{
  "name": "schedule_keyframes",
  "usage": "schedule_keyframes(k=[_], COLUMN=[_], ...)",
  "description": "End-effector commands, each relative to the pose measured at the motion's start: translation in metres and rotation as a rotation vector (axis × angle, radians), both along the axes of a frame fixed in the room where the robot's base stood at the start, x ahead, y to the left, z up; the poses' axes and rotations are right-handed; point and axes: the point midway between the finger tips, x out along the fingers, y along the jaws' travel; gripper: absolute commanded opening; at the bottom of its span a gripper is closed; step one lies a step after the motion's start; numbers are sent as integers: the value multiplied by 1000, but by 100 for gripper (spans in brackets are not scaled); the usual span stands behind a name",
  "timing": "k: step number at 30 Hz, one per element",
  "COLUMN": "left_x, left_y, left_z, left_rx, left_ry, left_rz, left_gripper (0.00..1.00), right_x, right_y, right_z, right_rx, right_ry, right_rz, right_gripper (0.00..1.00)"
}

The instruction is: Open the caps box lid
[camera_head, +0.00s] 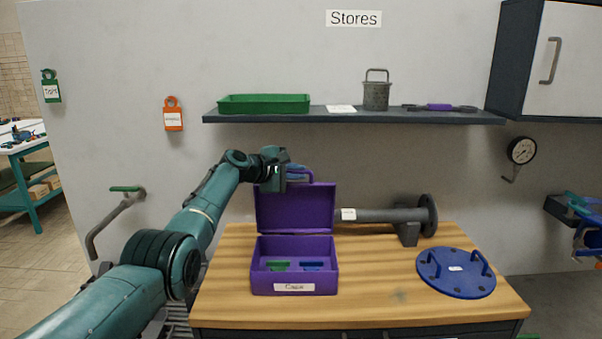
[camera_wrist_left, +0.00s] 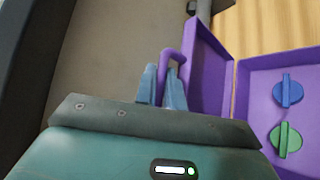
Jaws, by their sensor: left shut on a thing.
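The purple caps box (camera_head: 263,284) stands on the wooden bench with its "Caps" label facing me. Its lid (camera_head: 295,210) stands up, roughly upright, at the back of the box, so the inside shows. A green cap (camera_head: 278,266) and a blue cap (camera_head: 312,266) lie inside, and both show in the left wrist view. My left gripper (camera_head: 296,172) is at the lid's top edge. Its blue fingers (camera_wrist_left: 164,88) are shut on the purple lid handle (camera_wrist_left: 171,54). My right gripper is not in view.
A dark flanged pipe (camera_head: 375,215) lies behind and right of the box. A blue round plate with handles (camera_head: 455,272) lies at the bench's right. Bench between box and plate is clear.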

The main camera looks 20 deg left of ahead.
Motion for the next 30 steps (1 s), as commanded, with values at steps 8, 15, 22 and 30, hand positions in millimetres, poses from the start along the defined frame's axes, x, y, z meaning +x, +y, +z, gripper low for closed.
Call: schedule_keyframes(k=[8, 15, 22, 30], left_x=[0, 0, 0, 0], left_y=[4, 5, 5, 5], left_z=[-1, -1, -2, -1], left_rx=[-5, -5, -5, -6], left_ry=[22, 23, 24, 23], left_rz=[0, 0, 1, 1], left_gripper=[0, 0, 17, 20], right_x=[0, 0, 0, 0], right_y=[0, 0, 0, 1], right_z=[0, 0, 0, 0], right_rx=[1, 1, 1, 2], right_ry=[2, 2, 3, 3], right_rz=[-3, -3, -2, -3], right_gripper=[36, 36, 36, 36])
